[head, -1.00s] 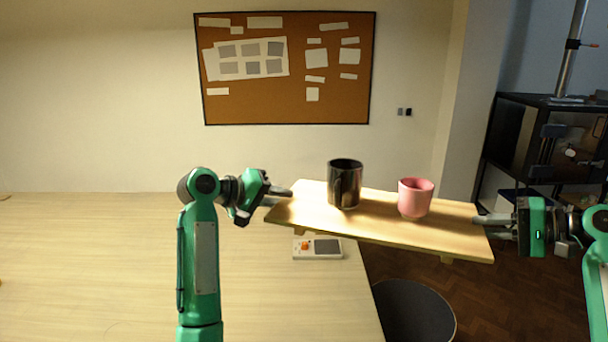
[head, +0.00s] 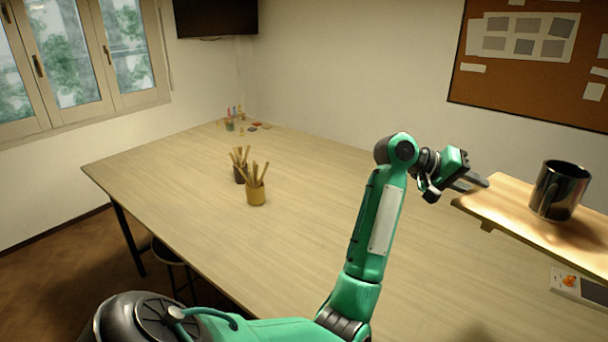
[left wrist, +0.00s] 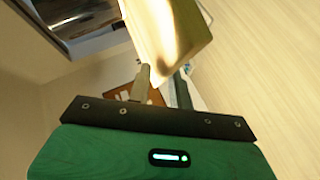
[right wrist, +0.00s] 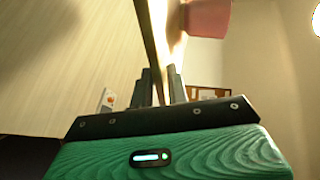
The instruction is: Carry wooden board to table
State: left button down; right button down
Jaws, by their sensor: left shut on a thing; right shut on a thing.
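The wooden board (head: 522,222) is held up level at the right of the head view, with a dark shiny mug (head: 559,190) standing upright on it. My left gripper (head: 474,182) is shut on the board's left end. The board also shows between the fingers in the left wrist view (left wrist: 172,35). In the right wrist view, my right gripper (right wrist: 161,85) is shut on the board's other edge (right wrist: 152,32), and a pink cup (right wrist: 207,17) shows beside it. The right gripper is outside the head view. The light wooden table (head: 330,190) stretches across the middle.
Two holders with wooden sticks, one dark (head: 240,172) and one yellow (head: 256,194), stand mid-table. Small coloured bottles (head: 236,113) are at the far corner. A white device with an orange knob (head: 578,287) lies at the right. The table's left and near parts look clear.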

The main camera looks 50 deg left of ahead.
aim_at(258, 274)
jog(key=k+j+u, duration=0.1)
jog(key=j, duration=0.65)
jog(key=k+j+u, duration=0.1)
jog(key=j, duration=0.65)
jog(key=k+j+u, duration=0.1)
jog(key=j, duration=0.65)
jog(key=k+j+u, duration=0.15)
jog(key=k+j, duration=0.2)
jog(key=j, duration=0.15)
